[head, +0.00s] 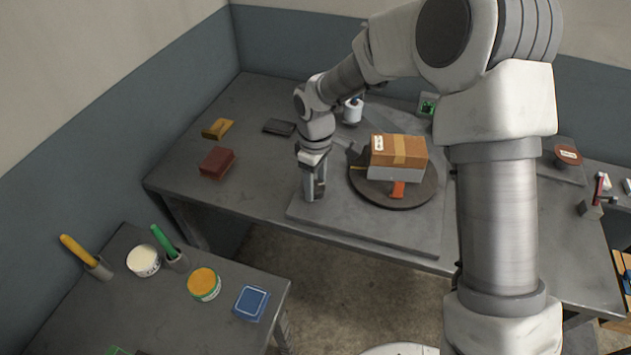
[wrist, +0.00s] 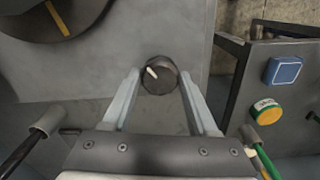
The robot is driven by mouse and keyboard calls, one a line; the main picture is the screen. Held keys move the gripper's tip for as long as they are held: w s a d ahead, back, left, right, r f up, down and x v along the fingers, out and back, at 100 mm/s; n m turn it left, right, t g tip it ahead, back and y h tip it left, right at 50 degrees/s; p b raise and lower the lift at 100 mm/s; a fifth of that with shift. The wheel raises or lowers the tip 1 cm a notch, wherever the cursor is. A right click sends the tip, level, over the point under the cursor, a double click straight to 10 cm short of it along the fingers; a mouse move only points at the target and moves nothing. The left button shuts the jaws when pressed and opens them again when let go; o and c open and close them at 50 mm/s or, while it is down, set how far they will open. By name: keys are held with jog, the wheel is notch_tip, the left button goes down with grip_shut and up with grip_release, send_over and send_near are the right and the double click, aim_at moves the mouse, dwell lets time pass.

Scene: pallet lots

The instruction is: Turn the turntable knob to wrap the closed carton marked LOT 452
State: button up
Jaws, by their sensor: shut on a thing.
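A closed brown carton (head: 410,151) with a tape strip and a small white label sits on a grey block on the dark round turntable (head: 418,197). The label's writing is too small to read. The turntable's edge, with a yellow mark, shows at the upper left of the wrist view (wrist: 85,27). The dark round knob (wrist: 158,78) with a white pointer is between my fingertips in the wrist view; its pointer aims to the upper left. My gripper (head: 315,190) points down at the left of the turntable plate and is shut on the knob, which it hides in the head view.
A white film roll (head: 352,111) stands behind the turntable. A dark red box (head: 216,162) and a yellow item (head: 217,128) lie at the table's left. A front-left table holds tubs, marker holders and a blue pad (head: 251,303). My arm covers part of the table's right side.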

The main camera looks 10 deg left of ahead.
aim_at(315, 185)
jog(key=o, duration=1.4)
jog(key=shift+c, duration=0.2)
notch_tip(315, 185, up, 18)
jog(key=p, duration=0.1)
jog(key=shift+f, duration=0.25)
dwell(0.4)
